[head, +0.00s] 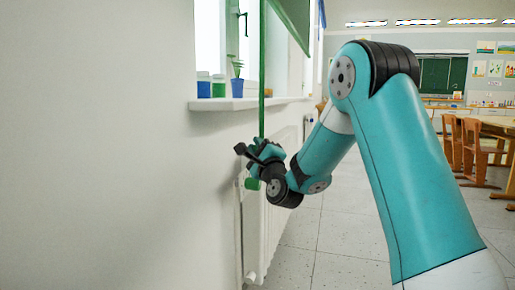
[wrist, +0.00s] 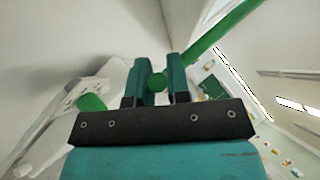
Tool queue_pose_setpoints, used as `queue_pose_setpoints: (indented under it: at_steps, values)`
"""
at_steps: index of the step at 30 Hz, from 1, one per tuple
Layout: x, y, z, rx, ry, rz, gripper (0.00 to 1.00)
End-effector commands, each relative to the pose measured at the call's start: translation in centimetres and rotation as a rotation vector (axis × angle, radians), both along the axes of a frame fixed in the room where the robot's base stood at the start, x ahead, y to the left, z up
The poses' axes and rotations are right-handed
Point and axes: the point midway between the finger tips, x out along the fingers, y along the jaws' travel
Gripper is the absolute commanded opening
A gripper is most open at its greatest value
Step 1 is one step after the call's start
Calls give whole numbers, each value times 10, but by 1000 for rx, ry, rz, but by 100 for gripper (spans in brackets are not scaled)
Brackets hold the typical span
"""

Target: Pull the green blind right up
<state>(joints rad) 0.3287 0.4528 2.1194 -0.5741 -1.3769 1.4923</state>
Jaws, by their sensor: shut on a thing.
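The green blind (head: 292,18) hangs at the top of the window in the head view, its lower part showing at a slant. A straight green pull cord or rod (head: 263,85) runs down past the sill to my gripper (head: 261,151). My gripper is shut on it beside the wall, below the sill. In the wrist view the green pull (wrist: 157,82) sits between the two fingers of my gripper (wrist: 157,75). A green end piece (head: 252,184) shows just below the gripper, and a green knob shows left of the fingers in the wrist view (wrist: 92,103).
The white window sill (head: 245,103) holds blue and green pots (head: 204,88) and a small plant (head: 237,68). A white radiator (head: 278,215) stands under it, close to my gripper. Wooden chairs (head: 474,150) and a table are at right; the floor between is clear.

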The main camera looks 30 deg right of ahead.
Motion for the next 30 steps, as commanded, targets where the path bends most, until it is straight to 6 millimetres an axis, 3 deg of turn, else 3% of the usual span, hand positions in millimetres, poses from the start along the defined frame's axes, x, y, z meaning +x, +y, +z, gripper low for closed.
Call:
queue_pose_setpoints:
  at_steps: [1, 7, 21, 22, 25, 30]
  values:
    - [0, 0, 21, 0, -3, 1, 0]
    - [0, 0, 49, -1, -3, 1, 0]
    - [0, 1, 53, -1, -2, 1, 0]
    - [0, 1, 53, -1, -1, 2, 19]
    - [0, 1, 53, 0, 0, 1, 42]
    - [0, 0, 52, -1, 0, 0, 42]
